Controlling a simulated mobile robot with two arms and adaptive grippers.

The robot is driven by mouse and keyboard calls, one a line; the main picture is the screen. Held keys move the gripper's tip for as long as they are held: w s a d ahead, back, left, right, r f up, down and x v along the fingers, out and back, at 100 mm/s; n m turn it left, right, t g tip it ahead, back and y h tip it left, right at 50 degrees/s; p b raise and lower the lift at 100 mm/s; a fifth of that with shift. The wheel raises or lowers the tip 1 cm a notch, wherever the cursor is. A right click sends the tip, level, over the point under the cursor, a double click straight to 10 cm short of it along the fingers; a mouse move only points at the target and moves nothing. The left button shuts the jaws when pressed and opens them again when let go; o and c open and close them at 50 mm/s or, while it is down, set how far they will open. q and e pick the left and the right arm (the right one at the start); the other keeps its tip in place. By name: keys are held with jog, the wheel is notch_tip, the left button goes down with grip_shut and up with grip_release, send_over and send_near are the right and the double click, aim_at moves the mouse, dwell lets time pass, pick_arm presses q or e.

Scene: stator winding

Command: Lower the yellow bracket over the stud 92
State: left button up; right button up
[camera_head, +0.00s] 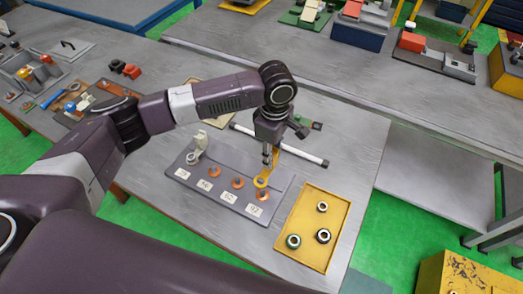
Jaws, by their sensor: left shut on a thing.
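My left gripper (268,158) points down and is shut on the yellow bracket (261,182). The bracket's ring end hangs low over the right part of the grey board (230,171), just behind the rightmost copper-coloured ring (263,195). I cannot tell whether the bracket touches the board or is around a stud. Other copper-coloured rings (238,183) (214,171) sit in a row to the left. Small white labels (254,209) lie along the board's front; their numbers are too small to read surely, so stud 92 cannot be told. My right gripper is not in view.
A pale bracket (199,142) stands at the board's left end. A yellow tray (300,238) with 3 ring-shaped parts lies to the right. A pale rod (308,156) lies behind the gripper. Tools and bins (40,68) are at the far left.

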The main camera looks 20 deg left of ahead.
pick_arm(q)
jog(key=shift+w+d+f, duration=0.15)
jog(key=shift+w, duration=0.05)
jog(key=shift+f, duration=0.15)
jog(key=shift+f+b, duration=0.65)
jog(key=shift+b, duration=0.4)
notch_tip(320, 180, down, 3)
jog(key=b, duration=0.4)
jog(key=shift+r, duration=0.1)
jog(key=shift+f+p, duration=0.3)
jog(key=shift+f, duration=0.3)
